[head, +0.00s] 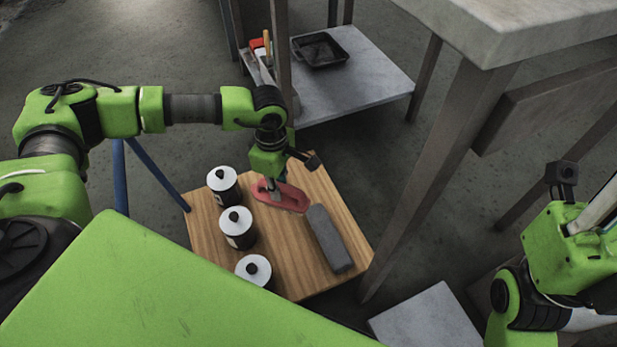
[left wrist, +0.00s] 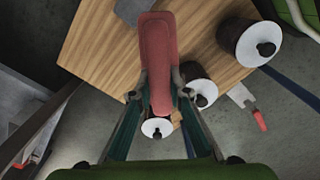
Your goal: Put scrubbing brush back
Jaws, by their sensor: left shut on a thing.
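The scrubbing brush, long and red with rounded ends, (head: 283,198) is at the small wooden table in the head view. In the left wrist view the brush (left wrist: 157,45) points away from my wrist, between the fingers. My left gripper (head: 272,187) is shut on it from above, and its fingers also show in the left wrist view (left wrist: 160,90). I cannot tell whether the brush touches the tabletop. My right arm shows at the right edge of the head view; its fingers are not clear.
The wooden table (head: 215,250) bears a grey block (head: 329,238) right of the brush and three white-lidded dark cans (head: 239,228) along its left. A shelf (head: 365,85) behind holds a black tray (head: 320,50). A tall table (head: 520,25) with legs stands at right.

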